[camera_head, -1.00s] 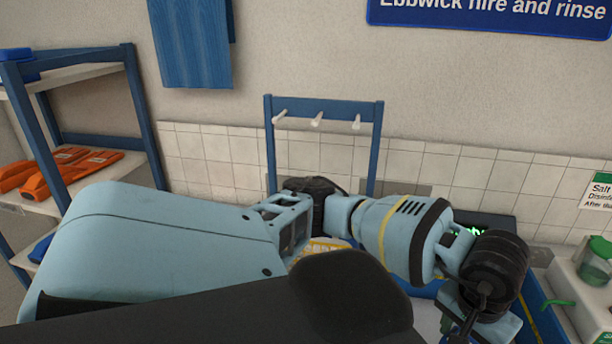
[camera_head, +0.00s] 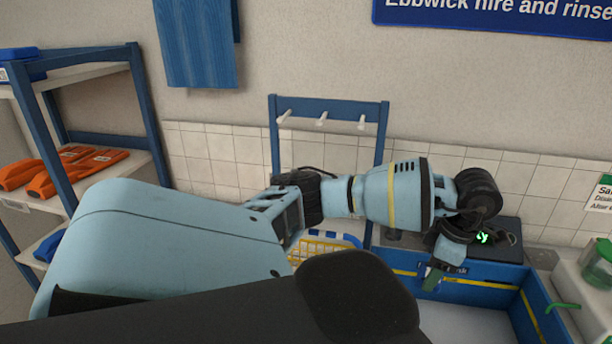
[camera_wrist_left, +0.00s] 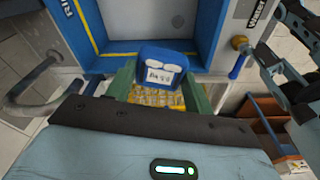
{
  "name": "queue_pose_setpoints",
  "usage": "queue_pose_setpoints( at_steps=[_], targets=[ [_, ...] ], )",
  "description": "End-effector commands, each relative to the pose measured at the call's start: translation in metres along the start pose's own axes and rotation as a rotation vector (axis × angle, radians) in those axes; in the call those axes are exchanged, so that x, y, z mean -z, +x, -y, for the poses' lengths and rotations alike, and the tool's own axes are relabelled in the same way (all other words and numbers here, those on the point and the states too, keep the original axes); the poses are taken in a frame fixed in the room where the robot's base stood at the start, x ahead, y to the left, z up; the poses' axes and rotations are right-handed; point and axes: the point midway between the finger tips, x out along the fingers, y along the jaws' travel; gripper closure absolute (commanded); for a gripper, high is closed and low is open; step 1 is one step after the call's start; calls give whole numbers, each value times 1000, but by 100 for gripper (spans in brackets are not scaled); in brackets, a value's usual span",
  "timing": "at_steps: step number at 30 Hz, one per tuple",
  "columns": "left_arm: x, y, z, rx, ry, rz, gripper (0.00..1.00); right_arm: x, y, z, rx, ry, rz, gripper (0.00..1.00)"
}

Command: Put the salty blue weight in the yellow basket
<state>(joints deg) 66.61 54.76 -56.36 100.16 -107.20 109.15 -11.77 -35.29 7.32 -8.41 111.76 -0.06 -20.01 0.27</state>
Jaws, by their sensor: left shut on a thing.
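My left gripper (camera_head: 434,277) has green fingertips and points downward at the blue trough's edge in the head view. In the left wrist view, its two green fingers (camera_wrist_left: 161,92) are shut on a blue weight (camera_wrist_left: 163,57) with a white label. The label's writing is too small to read. The yellow basket (camera_head: 322,250) is a yellow mesh with a blue and white rim, partly hidden behind my arm in the head view. Yellow mesh also shows below the weight in the left wrist view. My right gripper is not in view.
A blue-walled trough (camera_head: 478,292) with a yellow stripe stands at the lower right. A green-lidded jar (camera_head: 597,262) stands far right. A shelf (camera_head: 95,170) with orange items is at the left; a peg rack (camera_head: 328,106) stands behind.

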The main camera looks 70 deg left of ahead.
Motion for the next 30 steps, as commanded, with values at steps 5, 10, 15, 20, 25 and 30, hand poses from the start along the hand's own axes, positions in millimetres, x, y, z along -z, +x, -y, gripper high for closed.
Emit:
queue_pose_setpoints(
  at_steps=[5,10,15,20,25,30],
  targets=[
    [23,-2,-20,65,-424,2,87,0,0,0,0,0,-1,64],
    [41,-4,-34,116,-762,3,87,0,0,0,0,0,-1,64],
    [52,-5,-42,146,-965,4,87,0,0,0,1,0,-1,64],
    [56,-5,-44,157,-1034,4,87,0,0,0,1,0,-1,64],
    [56,-5,-44,157,-1039,4,87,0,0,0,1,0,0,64],
    [54,-6,-43,156,-1034,4,87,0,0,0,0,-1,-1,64]
  ],
)
